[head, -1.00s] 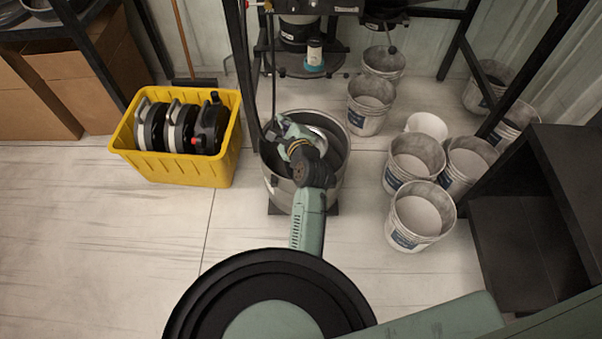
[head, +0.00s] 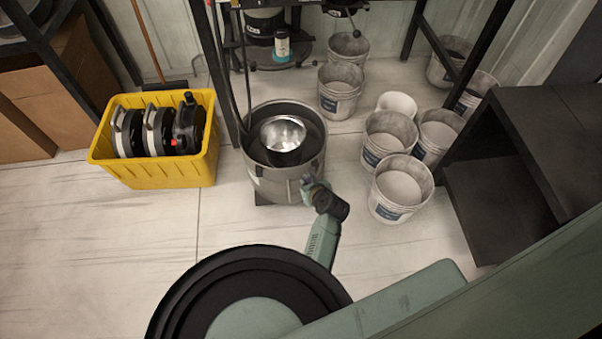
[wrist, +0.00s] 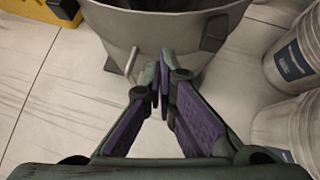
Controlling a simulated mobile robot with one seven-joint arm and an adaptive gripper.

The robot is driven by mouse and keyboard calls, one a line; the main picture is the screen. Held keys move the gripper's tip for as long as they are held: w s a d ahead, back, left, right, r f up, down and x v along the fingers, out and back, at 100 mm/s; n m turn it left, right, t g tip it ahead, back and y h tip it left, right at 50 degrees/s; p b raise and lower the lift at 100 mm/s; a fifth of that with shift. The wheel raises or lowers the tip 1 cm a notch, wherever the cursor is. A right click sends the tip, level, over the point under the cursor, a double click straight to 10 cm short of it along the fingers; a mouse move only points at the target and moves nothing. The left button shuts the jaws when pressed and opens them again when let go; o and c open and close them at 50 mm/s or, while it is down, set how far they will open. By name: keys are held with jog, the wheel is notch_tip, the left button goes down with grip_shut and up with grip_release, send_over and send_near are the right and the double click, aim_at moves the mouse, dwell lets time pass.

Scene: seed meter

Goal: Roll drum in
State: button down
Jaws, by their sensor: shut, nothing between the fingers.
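The drum (head: 270,184) is a grey metal barrel, upright on the floor in the middle of the head view, on a dark base plate. A shiny metal bowl (head: 283,133) shows inside its open top. The drum's lower wall fills the top of the wrist view (wrist: 166,38), with a small pale handle-like bar (wrist: 131,65) on it. My gripper (head: 308,184) is at the drum's front right side, below the rim. In the wrist view my gripper's fingers (wrist: 160,88) are together and empty, close to the wall; contact cannot be told.
A yellow crate (head: 155,173) holding several dark reels stands to the left. Several white buckets (head: 400,205) stand to the right, beside a dark shelf unit (head: 485,205). A black frame stands behind the drum. The floor at the front left is clear.

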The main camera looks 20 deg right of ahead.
aim_at(297, 169)
jog(key=shift+w+f, duration=0.15)
jog(key=shift+w, duration=2.05)
jog(key=shift+w, duration=0.1)
